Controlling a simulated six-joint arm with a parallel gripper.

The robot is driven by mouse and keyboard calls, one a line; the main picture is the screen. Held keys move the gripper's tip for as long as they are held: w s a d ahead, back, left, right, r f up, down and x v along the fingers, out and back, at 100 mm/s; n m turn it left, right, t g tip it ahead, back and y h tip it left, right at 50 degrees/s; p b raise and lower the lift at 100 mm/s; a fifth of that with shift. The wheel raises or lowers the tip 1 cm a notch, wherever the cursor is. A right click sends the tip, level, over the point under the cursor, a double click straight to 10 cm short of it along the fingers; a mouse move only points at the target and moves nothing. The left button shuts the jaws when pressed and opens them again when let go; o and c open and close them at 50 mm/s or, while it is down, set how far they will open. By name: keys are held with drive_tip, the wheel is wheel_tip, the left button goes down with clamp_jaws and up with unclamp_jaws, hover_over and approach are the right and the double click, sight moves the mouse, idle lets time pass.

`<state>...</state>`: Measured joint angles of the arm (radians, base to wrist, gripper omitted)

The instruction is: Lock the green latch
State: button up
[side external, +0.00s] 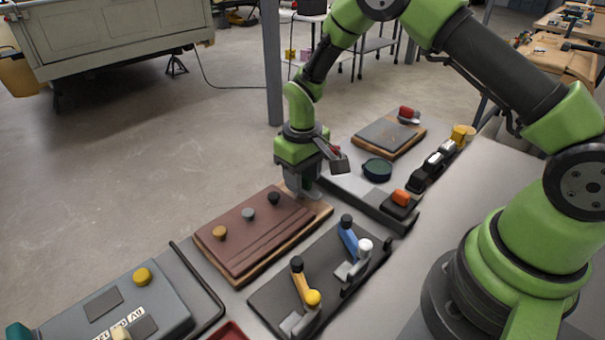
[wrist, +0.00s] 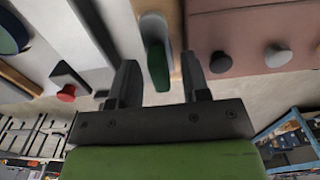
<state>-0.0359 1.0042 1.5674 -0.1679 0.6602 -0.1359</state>
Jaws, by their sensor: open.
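The green latch shows in the wrist view as a narrow green bar (wrist: 158,66) with a pale rounded end at its top. It lies between my two open fingers, with a gap visible on each side. I cannot tell from these frames how far above or below the fingertips it is. In the side external view my gripper (side external: 303,190) points down at the far edge of the bench, between the brown drawer board and the grey plate. It hides the latch there. In the wrist view my gripper (wrist: 160,80) is open and empty.
A brown board (side external: 237,262) with several knobs stands close beside my gripper. A dark block with a red knob (wrist: 66,92) is near the other finger. A dark panel with blue (side external: 348,240) and yellow (side external: 306,284) handles lies nearer. A round dark dial (side external: 377,170) is behind.

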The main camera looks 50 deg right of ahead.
clamp_jaws()
drive_tip(key=shift+m, duration=0.4)
drive_tip(key=m, duration=0.3)
drive_tip(key=shift+m, duration=0.4)
drive_tip(key=m, duration=1.3)
drive_tip(key=shift+m, duration=0.3)
